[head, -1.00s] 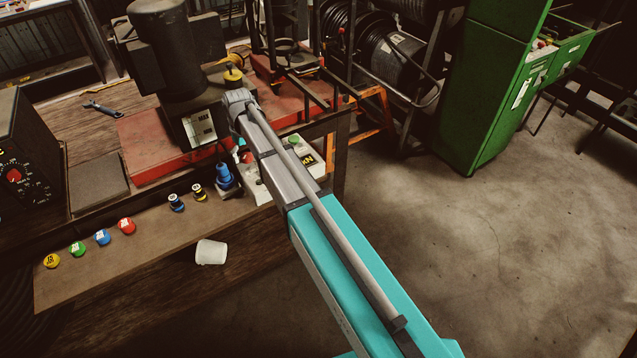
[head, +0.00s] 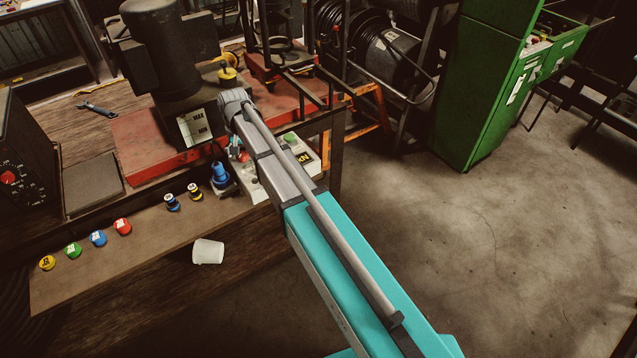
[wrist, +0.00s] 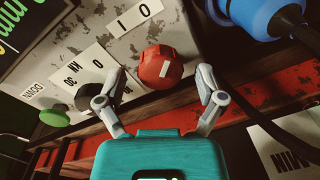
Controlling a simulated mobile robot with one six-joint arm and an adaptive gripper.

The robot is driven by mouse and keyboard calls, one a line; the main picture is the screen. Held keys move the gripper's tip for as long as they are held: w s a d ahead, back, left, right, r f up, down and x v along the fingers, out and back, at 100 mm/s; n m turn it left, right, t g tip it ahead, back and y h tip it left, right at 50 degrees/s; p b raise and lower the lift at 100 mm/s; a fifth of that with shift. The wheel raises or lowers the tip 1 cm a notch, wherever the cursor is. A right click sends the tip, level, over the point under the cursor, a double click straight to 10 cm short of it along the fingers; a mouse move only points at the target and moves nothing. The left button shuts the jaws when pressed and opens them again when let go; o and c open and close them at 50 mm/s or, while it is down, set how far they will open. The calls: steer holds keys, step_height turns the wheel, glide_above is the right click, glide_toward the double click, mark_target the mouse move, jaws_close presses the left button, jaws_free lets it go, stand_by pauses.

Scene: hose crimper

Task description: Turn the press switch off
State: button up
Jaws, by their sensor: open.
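The press switch is a red knob (wrist: 160,67) with a white line on its face, on a pale control box (wrist: 190,30). In the wrist view a label marked I and O (wrist: 132,18) lies just above it; I cannot tell which mark the line points to. My gripper (wrist: 160,75) is open and empty, one finger to the left of the knob and one to the right, apart from it.
A black knob (wrist: 88,97) and a green button (wrist: 54,116) sit left of the switch. A blue plug (wrist: 255,15) with a black cable is close on the right.

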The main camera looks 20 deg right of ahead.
mark_target(244, 155)
steer(key=m, duration=0.8)
steer(key=shift+m, duration=0.3)
steer(key=shift+r, duration=0.2)
step_height(244, 155, up, 14)
steer(key=f+p, duration=0.1)
steer(key=p, duration=1.3)
steer(key=s+d+f+n+b, duration=0.3)
steer(key=s+d, duration=0.6)
steer(key=s, duration=0.3)
steer(key=s+d+f+n+b, duration=0.4)
steer(key=s+d+n, duration=0.3)
steer(key=s+d, duration=0.2)
steer(key=shift+s+f+h+b, duration=0.3)
steer(key=shift+s+b, duration=0.25)
steer(key=shift+s, duration=0.85)
steer(key=shift+s+d, duration=0.15)
steer(key=shift+s, duration=0.1)
